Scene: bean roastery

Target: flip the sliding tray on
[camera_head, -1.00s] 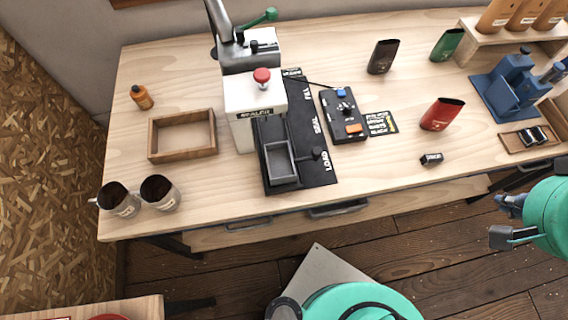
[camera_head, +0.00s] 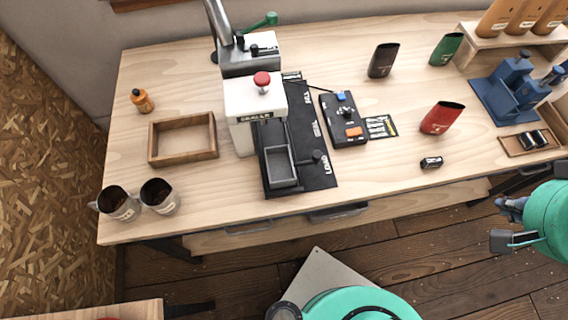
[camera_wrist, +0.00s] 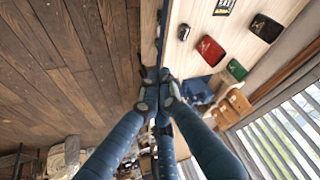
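The sliding tray (camera_head: 284,182) is a small grey open box on a black track plate (camera_head: 318,180) in the head view. It stands at the near end, beside the word LOAD, in front of the white sealer (camera_head: 243,134) with a red button. A black knob (camera_head: 317,156) stands at the tray's right. My gripper (camera_head: 507,222) is at the right edge of the head view, beyond the table's front edge and far from the tray. Its fingers are apart and hold nothing. In the wrist view my gripper (camera_wrist: 159,95) points away from the tray, which is not seen there.
A control box (camera_head: 343,118) with blue and orange switches stands right of the track. A wooden tray (camera_head: 152,142) and two metal cups (camera_head: 118,203) are to the left. The table's front strip is mostly clear.

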